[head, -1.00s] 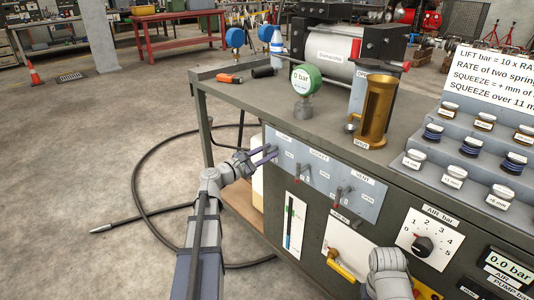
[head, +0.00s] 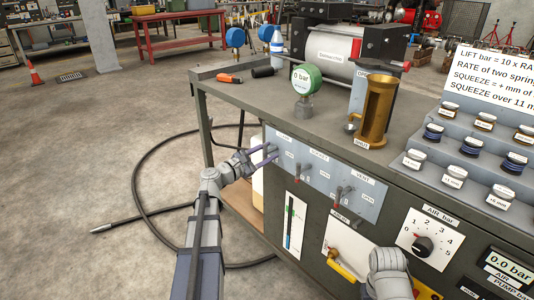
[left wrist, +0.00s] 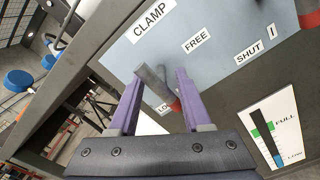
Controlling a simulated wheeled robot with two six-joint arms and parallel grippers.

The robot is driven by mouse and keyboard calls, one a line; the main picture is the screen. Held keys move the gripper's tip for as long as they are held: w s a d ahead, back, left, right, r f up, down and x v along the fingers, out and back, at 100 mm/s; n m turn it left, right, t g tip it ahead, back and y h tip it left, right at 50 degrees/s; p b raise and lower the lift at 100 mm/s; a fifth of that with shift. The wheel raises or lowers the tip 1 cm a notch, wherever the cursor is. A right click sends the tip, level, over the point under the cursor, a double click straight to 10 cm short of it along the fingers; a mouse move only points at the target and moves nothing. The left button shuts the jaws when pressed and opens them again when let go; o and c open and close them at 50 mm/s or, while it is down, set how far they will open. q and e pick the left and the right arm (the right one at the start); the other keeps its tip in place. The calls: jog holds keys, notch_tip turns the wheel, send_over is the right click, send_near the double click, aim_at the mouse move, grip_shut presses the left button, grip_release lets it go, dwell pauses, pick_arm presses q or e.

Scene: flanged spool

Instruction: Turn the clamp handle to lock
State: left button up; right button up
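The clamp handle is a short dark grey lever (left wrist: 152,84) with red near its lower end, on the blue-grey panel (head: 340,195). In the left wrist view it stands between the two purple fingers of my left gripper (left wrist: 160,73). The fingers are apart, with a gap visible beside the lever. In the head view my left gripper (head: 269,153) is at the panel's left end. My right gripper is not visible.
Two more levers, (head: 305,176) and (head: 346,194), sit right of the clamp on the same panel. A green gauge (head: 306,79) and a brass cylinder (head: 377,110) stand on the bench top above. A black hose (head: 136,190) lies on the floor at left.

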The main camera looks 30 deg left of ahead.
pick_arm(q)
jog(key=v, duration=0.8)
jog(key=shift+w, duration=0.1)
dwell(0.3)
jog(key=s+d+f+m+g, duration=0.2)
jog(key=d+f+m+g, duration=0.4)
jog(key=d, duration=0.4)
jog(key=s+d+f+m+g, duration=0.2)
jog(key=d+f+m+g, duration=0.3)
jog(key=d+f+m, duration=0.5)
jog(key=s+d+f+m+g+y, duration=0.4)
jog(key=s+f+m+g+y, duration=0.15)
jog(key=s+m, duration=0.3)
jog(key=s+d+m+y, duration=0.2)
jog(key=s+d+m, duration=0.4)
jog(key=d, duration=0.5)
notch_tip(320, 180, up, 35)
jog(key=n+p, duration=0.1)
jog(key=p, duration=3.4)
jog(key=shift+s+n+g, duration=0.3)
jog(key=shift+n+g, duration=0.05)
jog(key=shift+f, duration=0.15)
